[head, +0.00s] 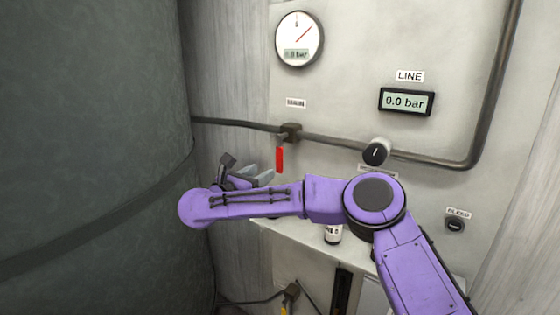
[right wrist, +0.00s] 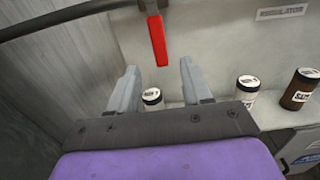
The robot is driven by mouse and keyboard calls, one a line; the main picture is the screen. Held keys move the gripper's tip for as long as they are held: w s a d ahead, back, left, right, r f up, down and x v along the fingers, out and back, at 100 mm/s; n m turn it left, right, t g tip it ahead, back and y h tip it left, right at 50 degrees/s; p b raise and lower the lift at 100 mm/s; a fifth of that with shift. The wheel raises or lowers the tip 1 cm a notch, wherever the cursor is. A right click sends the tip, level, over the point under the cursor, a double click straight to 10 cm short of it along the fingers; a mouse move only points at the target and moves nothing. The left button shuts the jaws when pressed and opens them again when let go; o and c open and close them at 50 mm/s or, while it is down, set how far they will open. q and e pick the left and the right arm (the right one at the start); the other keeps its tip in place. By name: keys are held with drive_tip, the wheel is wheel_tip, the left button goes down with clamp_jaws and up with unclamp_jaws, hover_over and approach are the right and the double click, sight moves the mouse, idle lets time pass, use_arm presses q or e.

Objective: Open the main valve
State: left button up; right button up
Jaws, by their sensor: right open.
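The main valve (head: 290,132) sits on a dark pipe under the MAIN label (head: 296,103) in the head view. Its red lever (head: 279,160) hangs straight down, across the pipe line. The red lever (right wrist: 158,40) also shows in the right wrist view, just beyond the gap between my fingertips. My right gripper (head: 262,174) is just below and left of the lever, partly hidden by my own arm. In the right wrist view the right gripper (right wrist: 160,68) is open, with nothing between its fingers. My left gripper is not in view.
A large grey tank (head: 90,150) stands close on the left. A round gauge (head: 299,39) and a LINE display (head: 406,101) read 0.0 bar. A regulator knob (head: 376,152) is right of the valve. Several jars, including a white one (right wrist: 247,88), stand on the shelf below.

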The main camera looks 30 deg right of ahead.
sight(278, 162)
drive_tip(key=p+x, duration=0.4)
drive_tip(key=x, duration=0.5)
drive_tip(key=shift+w+d+r, duration=0.1)
drive_tip(key=shift+d, duration=0.2)
drive_tip(key=shift+w+d+p, duration=0.2)
drive_tip(key=shift+d+p, duration=0.15)
clamp_jaws()
